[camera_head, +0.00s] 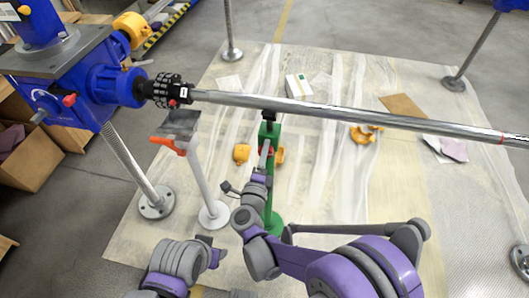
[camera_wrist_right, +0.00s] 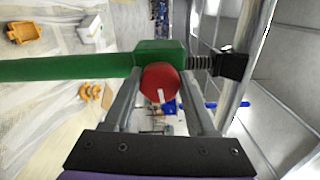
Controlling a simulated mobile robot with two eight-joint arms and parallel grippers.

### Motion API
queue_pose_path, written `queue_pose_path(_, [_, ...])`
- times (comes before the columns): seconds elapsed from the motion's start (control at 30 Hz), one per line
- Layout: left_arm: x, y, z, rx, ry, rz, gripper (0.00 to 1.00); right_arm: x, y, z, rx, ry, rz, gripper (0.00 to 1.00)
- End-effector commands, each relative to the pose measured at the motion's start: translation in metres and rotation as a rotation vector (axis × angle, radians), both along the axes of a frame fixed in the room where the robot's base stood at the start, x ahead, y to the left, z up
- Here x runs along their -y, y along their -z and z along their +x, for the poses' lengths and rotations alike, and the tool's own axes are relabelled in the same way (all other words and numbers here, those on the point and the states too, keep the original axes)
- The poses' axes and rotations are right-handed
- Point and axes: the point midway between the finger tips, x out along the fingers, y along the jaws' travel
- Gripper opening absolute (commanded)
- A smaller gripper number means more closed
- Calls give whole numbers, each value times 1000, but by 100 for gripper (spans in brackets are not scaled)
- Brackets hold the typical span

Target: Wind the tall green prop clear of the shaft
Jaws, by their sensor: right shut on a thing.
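The tall green prop (camera_head: 270,191) stands upright under the long steel shaft (camera_head: 350,115). Its black head (camera_head: 269,116) is right at the shaft's underside; I cannot tell whether they touch. In the right wrist view, a short threaded screw (camera_wrist_right: 200,62) shows between the green body (camera_wrist_right: 158,53) and the black head (camera_wrist_right: 232,66), beside the shaft (camera_wrist_right: 251,45). My right gripper (camera_head: 265,155) is at the prop's upper part, shut on the red knob (camera_wrist_right: 160,83), one finger on each side. My left arm shows low in the head view; its fingertips are not clear.
A blue drive unit (camera_head: 65,85) with a black coupling (camera_head: 166,90) holds the shaft's left end. A white prop (camera_head: 203,185) with an orange handle (camera_head: 168,145) stands left of the green one. Yellow parts (camera_head: 241,153) and a white box (camera_head: 298,86) lie on the sheeting.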

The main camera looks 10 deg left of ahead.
Motion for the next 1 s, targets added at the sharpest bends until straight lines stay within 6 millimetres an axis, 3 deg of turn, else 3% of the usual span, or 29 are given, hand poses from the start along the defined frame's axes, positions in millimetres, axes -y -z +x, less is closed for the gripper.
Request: queue_pose_path(1.0, [0,-2,0,0,0,0,50,1,1,1,1,2,-937,1])
